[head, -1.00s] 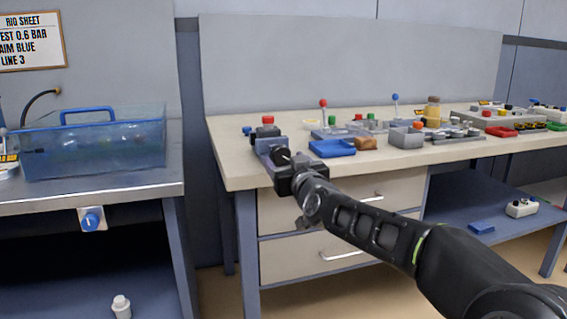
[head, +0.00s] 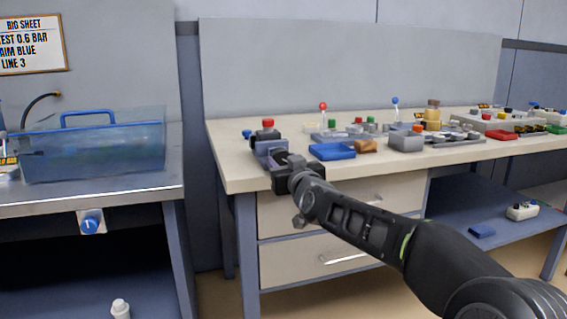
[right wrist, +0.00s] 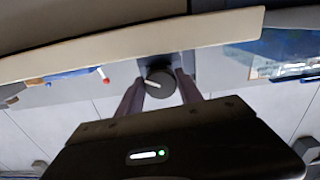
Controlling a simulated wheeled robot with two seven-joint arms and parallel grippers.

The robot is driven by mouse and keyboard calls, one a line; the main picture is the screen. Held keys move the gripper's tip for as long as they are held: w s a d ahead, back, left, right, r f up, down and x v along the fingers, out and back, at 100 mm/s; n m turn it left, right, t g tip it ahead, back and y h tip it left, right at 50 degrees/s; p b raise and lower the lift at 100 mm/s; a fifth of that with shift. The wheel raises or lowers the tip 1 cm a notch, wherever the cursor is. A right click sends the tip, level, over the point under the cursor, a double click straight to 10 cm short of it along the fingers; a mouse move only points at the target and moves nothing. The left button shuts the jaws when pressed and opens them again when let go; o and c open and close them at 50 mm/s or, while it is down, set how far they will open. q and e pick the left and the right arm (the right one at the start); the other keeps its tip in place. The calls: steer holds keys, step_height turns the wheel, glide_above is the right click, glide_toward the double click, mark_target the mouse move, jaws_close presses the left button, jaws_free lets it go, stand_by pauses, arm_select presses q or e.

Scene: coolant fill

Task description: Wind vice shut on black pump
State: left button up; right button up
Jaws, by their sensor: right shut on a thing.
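The blue-grey vice (head: 266,149) sits at the near left corner of the workbench. A black pump (head: 266,133) with a red top stands at the vice, but I cannot tell how close the jaws are to it. My right gripper (head: 284,163) is at the vice's front end, over the bench edge. In the right wrist view my right gripper (right wrist: 160,88) is shut on the vice's round dark knob (right wrist: 160,82), which bears a pale line. The gripper hides much of the knob in the head view. My left gripper is out of view.
A blue tray (head: 332,151), an orange-brown piece (head: 366,146) and a grey block (head: 406,140) lie right of the vice. Several fittings stand farther along the bench. A transparent blue tank (head: 95,150) stands on the left counter, across a gap.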

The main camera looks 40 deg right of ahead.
steer(key=c, duration=0.4)
steer(key=shift+f+m+b, duration=0.15)
steer(key=shift+m+b, duration=0.55)
steer(key=shift+m, duration=1.2)
steer(key=shift+a+m+b, duration=0.1)
steer(key=shift+m+b, duration=0.25)
steer(key=shift+m, duration=0.45)
steer(key=o, duration=1.4)
steer(key=shift+r, duration=0.2)
